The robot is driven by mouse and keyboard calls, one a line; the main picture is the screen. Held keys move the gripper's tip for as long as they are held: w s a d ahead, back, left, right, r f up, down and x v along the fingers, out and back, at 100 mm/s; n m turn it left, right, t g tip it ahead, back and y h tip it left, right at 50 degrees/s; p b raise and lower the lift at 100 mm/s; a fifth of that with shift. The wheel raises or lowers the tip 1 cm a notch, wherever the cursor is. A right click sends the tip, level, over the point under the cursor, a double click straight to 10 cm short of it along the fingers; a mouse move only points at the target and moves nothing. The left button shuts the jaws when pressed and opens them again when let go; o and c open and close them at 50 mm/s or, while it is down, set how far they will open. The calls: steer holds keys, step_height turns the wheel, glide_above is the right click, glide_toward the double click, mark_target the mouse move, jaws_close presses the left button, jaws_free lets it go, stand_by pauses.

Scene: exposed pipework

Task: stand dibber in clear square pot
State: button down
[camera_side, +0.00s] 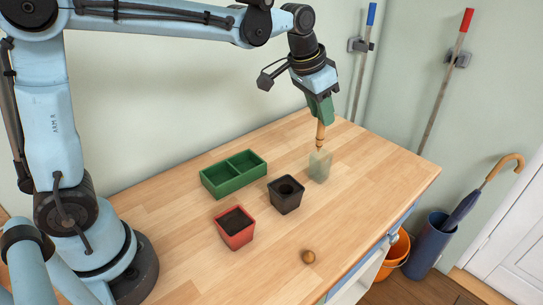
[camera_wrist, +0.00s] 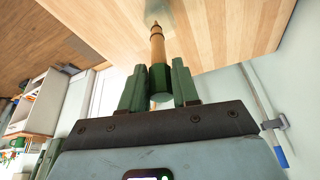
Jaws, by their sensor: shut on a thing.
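My gripper (camera_side: 320,108) points down over the right part of the bench and is shut on the wooden dibber (camera_side: 320,135). The dibber hangs upright, tip down. In the wrist view the dibber (camera_wrist: 157,50) sits between my gripper's two green fingers (camera_wrist: 158,82), with its green end nearest the camera. The clear square pot (camera_side: 319,168) stands on the bench directly below the dibber, pale and see-through. The dibber's tip is at the height of the pot's rim; I cannot tell whether it is just inside. The pot is faint beyond the tip in the wrist view (camera_wrist: 155,12).
A black pot (camera_side: 286,197) with a dark opening stands close left of the clear pot. A green two-compartment tray (camera_side: 233,187), a red pot (camera_side: 237,240) of soil and a small round brown thing (camera_side: 309,257) stand farther off. The bench's right end is clear.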

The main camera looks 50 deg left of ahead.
steer(key=shift+f, duration=0.5)
steer(key=c, duration=0.8)
jaws_free()
steer(key=shift+r, duration=0.6)
steer(key=v, duration=1.1)
steer(key=s+a+f+n+t, duration=0.1)
steer(key=s+f, duration=0.3)
steer(key=s+a+f+n+t, duration=0.1)
steer(key=s+a+f, duration=0.1)
steer(key=s+f, duration=0.3)
steer(key=s+a+f+n+t+y, duration=0.1)
steer(key=s+f, duration=0.4)
steer(key=shift+a, duration=0.35)
